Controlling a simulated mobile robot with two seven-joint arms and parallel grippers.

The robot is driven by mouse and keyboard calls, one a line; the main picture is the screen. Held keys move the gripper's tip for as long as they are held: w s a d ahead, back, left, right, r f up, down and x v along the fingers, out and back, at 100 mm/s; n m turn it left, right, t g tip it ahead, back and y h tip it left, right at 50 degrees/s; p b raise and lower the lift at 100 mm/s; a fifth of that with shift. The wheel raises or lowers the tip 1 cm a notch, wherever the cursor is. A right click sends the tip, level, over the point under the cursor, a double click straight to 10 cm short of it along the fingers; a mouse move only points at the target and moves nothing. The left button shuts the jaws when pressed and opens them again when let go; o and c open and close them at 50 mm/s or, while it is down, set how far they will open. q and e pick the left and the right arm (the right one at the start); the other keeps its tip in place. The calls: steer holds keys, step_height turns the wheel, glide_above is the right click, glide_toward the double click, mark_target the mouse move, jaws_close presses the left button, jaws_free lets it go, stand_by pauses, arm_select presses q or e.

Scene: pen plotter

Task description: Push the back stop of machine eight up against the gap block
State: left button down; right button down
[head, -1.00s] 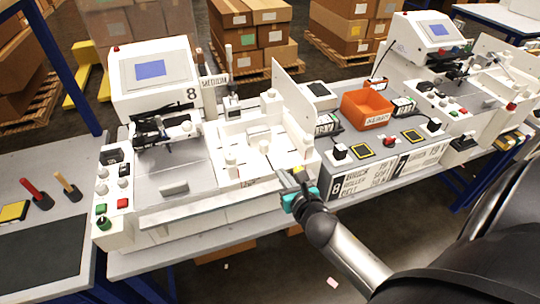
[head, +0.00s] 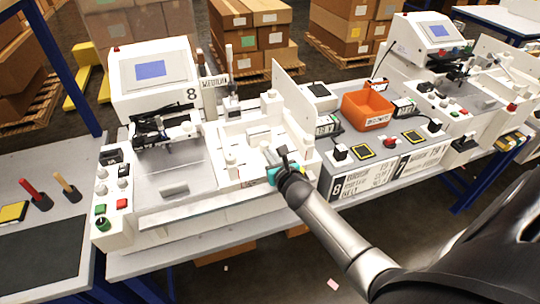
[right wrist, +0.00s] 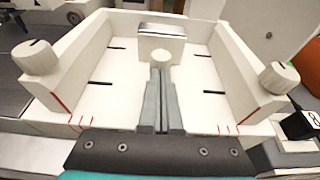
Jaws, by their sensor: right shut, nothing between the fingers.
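Machine eight (head: 152,80) is the white plotter with a screen and an "8" on its side. On its right is a white tray with side walls (right wrist: 240,70), also in the head view (head: 290,125). A small white block with a grey metal face (right wrist: 162,42), seemingly the back stop, stands at the tray's far middle; it also shows in the head view (head: 258,135). I cannot pick out the gap block for certain. My right gripper (right wrist: 160,72) is shut and empty, pointing at a round white knob in front of that block. Whether it touches is unclear. My left gripper is out of view.
White knobs stand at the tray's near left (right wrist: 36,58) and near right (right wrist: 279,77) corners. An orange bin (head: 367,110) and a control box with buttons (head: 389,142) lie to the right.

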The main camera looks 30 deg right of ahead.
mark_target(266, 146)
steer(key=shift+w+d+b, duration=0.25)
steer(key=shift+w+b, duration=0.15)
steer(key=shift+w, duration=0.55)
steer(key=shift+w+d+b, duration=0.2)
steer(key=shift+w+b, duration=0.15)
steer(key=shift+w, duration=0.6)
steer(key=shift+s, duration=0.15)
